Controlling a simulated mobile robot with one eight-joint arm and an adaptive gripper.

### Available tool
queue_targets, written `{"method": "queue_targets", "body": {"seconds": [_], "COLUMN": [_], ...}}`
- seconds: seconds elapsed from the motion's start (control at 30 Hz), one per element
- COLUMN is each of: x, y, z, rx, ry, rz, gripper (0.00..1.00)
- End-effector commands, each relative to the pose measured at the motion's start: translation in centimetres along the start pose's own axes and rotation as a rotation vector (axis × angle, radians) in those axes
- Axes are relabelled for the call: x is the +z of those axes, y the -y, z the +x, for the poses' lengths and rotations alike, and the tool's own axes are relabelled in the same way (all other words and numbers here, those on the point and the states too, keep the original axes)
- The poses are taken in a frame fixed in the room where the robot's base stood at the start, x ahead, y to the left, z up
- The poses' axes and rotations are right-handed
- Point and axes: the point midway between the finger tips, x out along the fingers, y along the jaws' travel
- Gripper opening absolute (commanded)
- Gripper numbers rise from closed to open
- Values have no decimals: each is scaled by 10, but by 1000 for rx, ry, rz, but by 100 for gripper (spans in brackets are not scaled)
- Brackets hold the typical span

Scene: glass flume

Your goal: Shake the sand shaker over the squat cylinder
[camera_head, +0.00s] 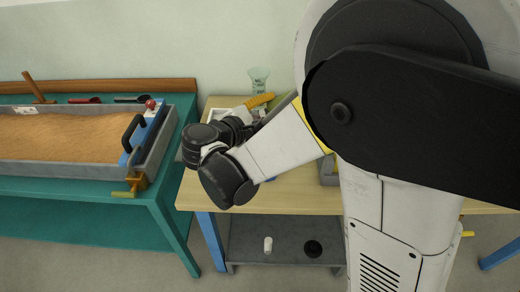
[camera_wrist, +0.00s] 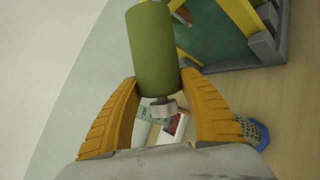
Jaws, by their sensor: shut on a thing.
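My gripper (camera_wrist: 158,82) has ribbed orange fingers, shut on a green cylinder, which I take to be the sand shaker (camera_wrist: 149,45). The shaker reaches out past the fingertips in the wrist view. In the head view my gripper (camera_head: 262,100) is over the back of the wooden bench, with an orange finger showing; my arm hides most of the rest. I cannot make out the squat cylinder with certainty in either view.
A sand-filled flume (camera_head: 60,170) stands on the teal table at left.

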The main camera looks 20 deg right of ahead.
Motion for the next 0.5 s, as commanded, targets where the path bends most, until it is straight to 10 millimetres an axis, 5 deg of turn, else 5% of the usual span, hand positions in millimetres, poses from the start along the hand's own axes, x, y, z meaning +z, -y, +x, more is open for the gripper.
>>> {"method": "queue_targets", "body": {"seconds": [0.5], "x": [6], "y": [-4], "z": [-1], "rx": [-28], "ry": [-44], "rz": [63], "gripper": [14]}}
